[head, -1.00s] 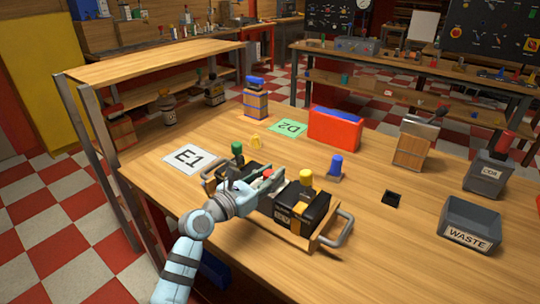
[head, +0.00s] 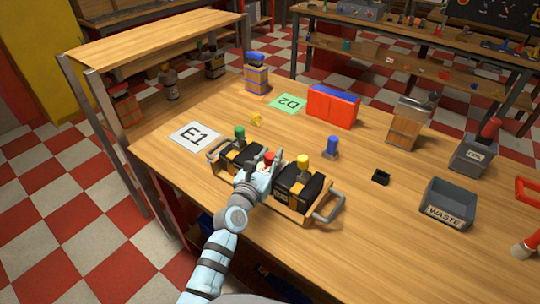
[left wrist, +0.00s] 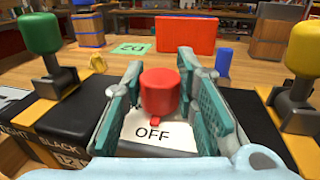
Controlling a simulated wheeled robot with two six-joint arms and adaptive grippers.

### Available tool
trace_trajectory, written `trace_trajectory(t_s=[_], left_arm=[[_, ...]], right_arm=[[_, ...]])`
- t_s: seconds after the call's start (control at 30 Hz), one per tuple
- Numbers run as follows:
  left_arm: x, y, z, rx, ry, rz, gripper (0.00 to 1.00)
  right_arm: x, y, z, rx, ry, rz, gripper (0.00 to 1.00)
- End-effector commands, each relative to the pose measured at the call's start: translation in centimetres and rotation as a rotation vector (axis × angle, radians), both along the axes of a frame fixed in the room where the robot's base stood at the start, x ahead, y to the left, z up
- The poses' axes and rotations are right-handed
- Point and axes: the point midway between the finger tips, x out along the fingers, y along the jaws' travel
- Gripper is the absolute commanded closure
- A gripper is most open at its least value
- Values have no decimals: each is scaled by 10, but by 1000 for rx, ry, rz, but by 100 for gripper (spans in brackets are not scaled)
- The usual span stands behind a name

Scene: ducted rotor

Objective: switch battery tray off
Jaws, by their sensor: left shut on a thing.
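The battery tray (head: 291,213) is a wooden tray with grey handles near the table's front edge. It carries two black batteries, one with a green knob (head: 239,132) and one with a yellow knob (head: 303,161). Between them stands a red switch knob (head: 269,156), also central in the left wrist view (left wrist: 159,92), above a white plate reading OFF (left wrist: 152,134). My left gripper (head: 263,170) is at this switch. Its teal fingers are shut on the red knob, one on each side. My right gripper is not in view.
A white E1 card (head: 195,136) and green D2 card (head: 288,103) lie behind the tray. A red box (head: 333,106) stands farther back.

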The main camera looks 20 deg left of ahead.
Motion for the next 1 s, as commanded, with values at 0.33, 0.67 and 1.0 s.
trace_trajectory(t_s=[0.33,0.67,1.0], left_arm=[[0,0,0,0,0,-1,64],[-42,7,-1,1,2,0,64],[-115,18,0,1,1,0,64]], right_arm=[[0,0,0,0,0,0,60],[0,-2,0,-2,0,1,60],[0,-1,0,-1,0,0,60]])
